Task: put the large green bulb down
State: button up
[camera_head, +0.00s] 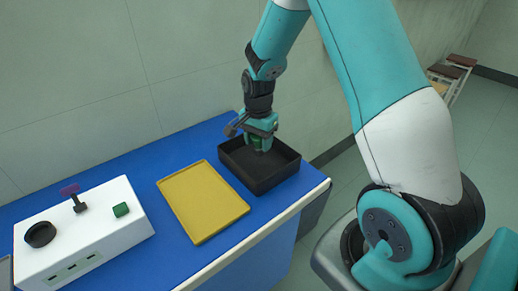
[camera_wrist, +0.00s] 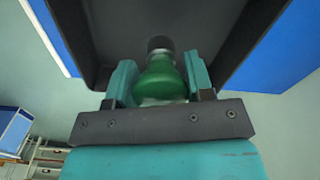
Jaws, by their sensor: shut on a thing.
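My gripper (camera_head: 262,148) points down into the black bin (camera_head: 262,184) at the right end of the blue bench. In the wrist view my gripper (camera_wrist: 160,88) is shut on the large green bulb (camera_wrist: 160,82), with one teal finger on each side of it. The bulb's dark end points away from the gripper toward the inside of the bin. In the head view only a little green of the bulb shows between the fingers. I cannot tell whether the bulb touches the bin's floor.
A yellow tray (camera_head: 203,202) lies flat beside the bin on the blue bench (camera_head: 150,178). A wall runs behind the bench.

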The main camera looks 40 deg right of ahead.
aim_at(258, 151)
jog(key=shift+f, duration=1.85)
jog(key=shift+f, duration=0.1)
jog(key=o, duration=1)
notch_tip(258, 151, up, 12)
jog(key=shift+f+b, duration=0.1)
jog(key=shift+b, duration=0.55)
jog(key=s+a+r+n+y, duration=0.1)
jog(key=s+a+r+n, duration=0.45)
jog(key=a+n, duration=0.2)
jog(key=s+a+r+n+y, duration=0.2)
jog(key=s+a+r+n, duration=0.2)
jog(key=s+a+n, duration=0.4)
jog(key=s+a+r+n+y, duration=0.1)
jog(key=s+a+n, duration=0.4)
jog(key=s, duration=0.5)
jog(key=shift+s+a+n, duration=0.35)
jog(key=shift+s+a, duration=0.05)
jog(key=shift+a, duration=0.5)
